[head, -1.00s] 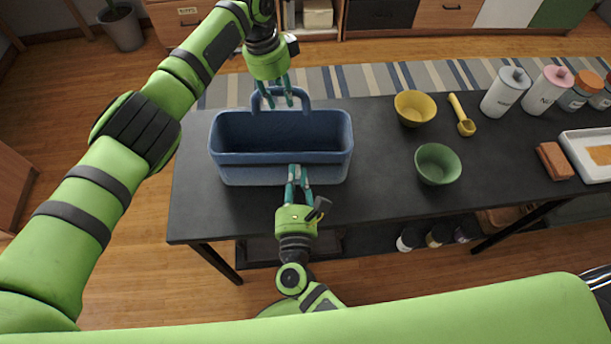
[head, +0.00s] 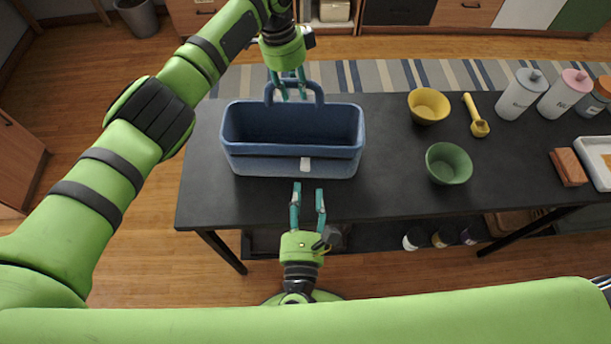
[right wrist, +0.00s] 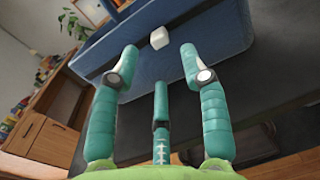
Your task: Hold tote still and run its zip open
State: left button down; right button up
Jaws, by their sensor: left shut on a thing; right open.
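The blue tote (head: 250,162) stands upright on the dark table, its top open onto a dark inside. A small white zip pull (head: 305,165) sits on its front face, right of the middle; it also shows in the right wrist view (right wrist: 159,38). A dark line runs along the front face (right wrist: 110,66), left of the pull in that view. My left gripper (head: 289,97) is shut on the tote's raised back handle (head: 320,92). My right gripper (head: 308,188) is open and empty in front of the tote, its fingertips apart from the pull.
The dark table (head: 390,195) is clear just right of the tote. Beyond are a yellow bowl (head: 429,106), green bowl (head: 448,164), yellow scoop (head: 477,118), several canisters (head: 520,95), a brown block (head: 568,167) and a white tray (head: 588,155).

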aim_at(305, 164)
jog(key=s, duration=0.5)
jog(key=shift+a, duration=0.25)
jog(key=shift+d, duration=0.1)
jog(key=c, duration=0.9)
jog(key=d+n+y, duration=0.2)
jog(key=n, duration=0.2)
jog(key=w+d+n+y, duration=0.1)
jog(key=d+n+y, duration=0.2)
jog(key=n, duration=0.1)
jog(key=d+n+t+y, duration=0.1)
jog(key=d+n+y, duration=0.1)
jog(key=n, duration=0.3)
jog(key=shift+w+d+f+y, duration=0.15)
jog(key=shift+d+y, duration=0.15)
jog(key=shift+d, duration=0.15)
grip_shut()
jog(key=w+d+n+g+y, duration=0.3)
jog(key=d+n+g+y, duration=0.3)
jog(key=n, duration=0.8)
jog(key=shift+t, duration=0.5)
jog(key=x, duration=0.8)
jog(key=shift+w+d+r, duration=0.3)
jog(key=shift+w, duration=0.1)
jog(key=a, duration=0.3)
jog(key=shift+w+a, duration=0.15)
jog(key=shift+w, duration=0.05)
jog(key=shift+a, duration=0.4)
